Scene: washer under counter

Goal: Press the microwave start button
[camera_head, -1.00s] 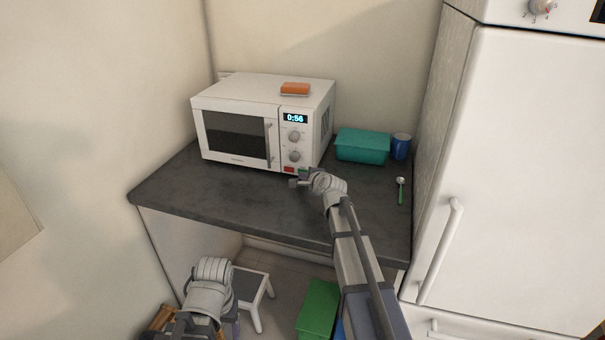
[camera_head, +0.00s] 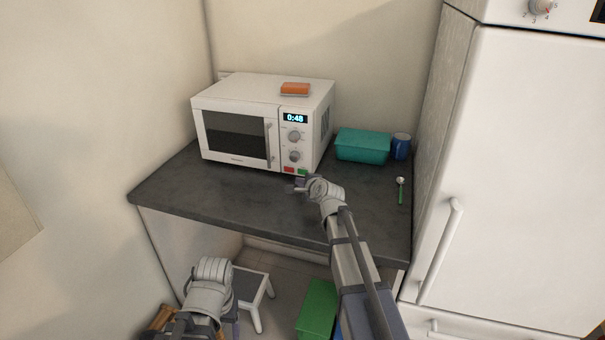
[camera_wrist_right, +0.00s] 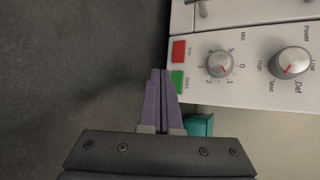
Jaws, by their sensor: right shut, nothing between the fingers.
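The white microwave (camera_head: 262,125) stands on the dark counter, door closed, its display (camera_head: 295,118) lit and reading 0:48. The green start button (camera_head: 303,171) is at the bottom of its control panel, beside the red stop button (camera_head: 289,170). In the right wrist view, the start button (camera_wrist_right: 178,80) and stop button (camera_wrist_right: 179,51) show clearly with the dials. My right gripper (camera_head: 299,184) is shut and empty just in front of the panel; its fingertips (camera_wrist_right: 161,73) appear beside the start button. Contact cannot be told. My left arm is low at the left; its fingers are not visible.
An orange sponge (camera_head: 295,89) lies on the microwave. A teal container (camera_head: 362,146), a blue cup (camera_head: 401,146) and a green-handled spoon (camera_head: 401,190) are at the counter's right. A white fridge (camera_head: 510,170) stands right. A step stool (camera_head: 253,287) and green box (camera_head: 318,308) are below.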

